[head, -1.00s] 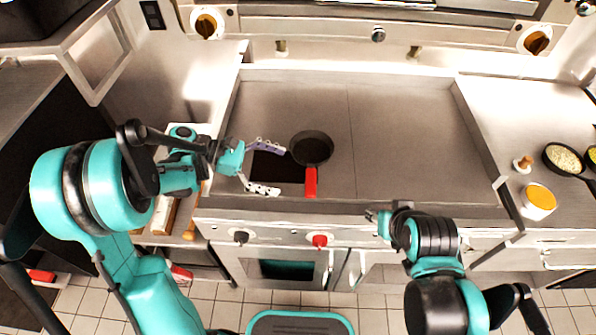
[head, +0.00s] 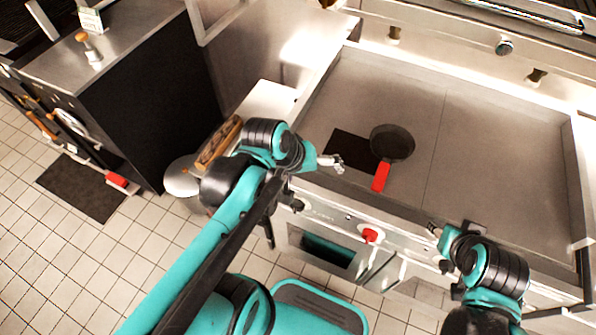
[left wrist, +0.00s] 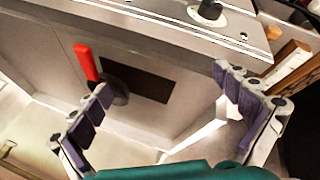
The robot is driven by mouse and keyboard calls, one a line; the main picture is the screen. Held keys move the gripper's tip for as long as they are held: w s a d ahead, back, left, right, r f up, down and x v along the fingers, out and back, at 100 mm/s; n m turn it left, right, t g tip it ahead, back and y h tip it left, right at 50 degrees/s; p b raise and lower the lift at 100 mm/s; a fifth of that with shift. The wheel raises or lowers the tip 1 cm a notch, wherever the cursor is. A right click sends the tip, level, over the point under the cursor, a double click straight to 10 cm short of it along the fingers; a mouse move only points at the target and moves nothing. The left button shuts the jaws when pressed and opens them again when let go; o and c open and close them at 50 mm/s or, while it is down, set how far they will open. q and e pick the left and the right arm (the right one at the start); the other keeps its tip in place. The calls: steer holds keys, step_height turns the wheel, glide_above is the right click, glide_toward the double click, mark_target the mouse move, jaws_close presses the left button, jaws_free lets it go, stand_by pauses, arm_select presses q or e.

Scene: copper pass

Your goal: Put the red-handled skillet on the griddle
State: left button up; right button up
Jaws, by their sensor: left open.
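The red-handled skillet (head: 392,143) sits on the left part of the griddle (head: 465,135), its red handle pointing toward the front edge. It lies beside a dark rectangular patch on the griddle surface. In the left wrist view the skillet (left wrist: 118,92) shows partly behind a finger, with its red handle clear. My left gripper (head: 333,163) is open and empty, left of the skillet and apart from it; its spread fingers also show in the left wrist view (left wrist: 165,108). My right arm reaches in at the lower right; its gripper (head: 436,230) is near the griddle's front edge, finger state unclear.
A red knob (head: 370,236) is on the front panel below the griddle. A wooden block (head: 219,142) lies on the counter left of the griddle. A dark cabinet (head: 150,100) stands farther left. The griddle's right half is clear.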

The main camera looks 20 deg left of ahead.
arm_select(q)
steer(key=shift+s+a+r+m+t+y, duration=0.1)
steer(key=shift+s+a+m+t+y, duration=0.35)
steer(key=shift+m, duration=0.4)
steer(key=shift+s+a+r+m+t+y, duration=0.1)
steer(key=shift+s+a+m+t+y, duration=0.25)
steer(key=shift+a+m, duration=0.35)
steer(key=shift+s+a+r+m+t+y, duration=0.1)
steer(key=shift+s+a+m+t+y, duration=0.25)
steer(key=shift+m, duration=0.6)
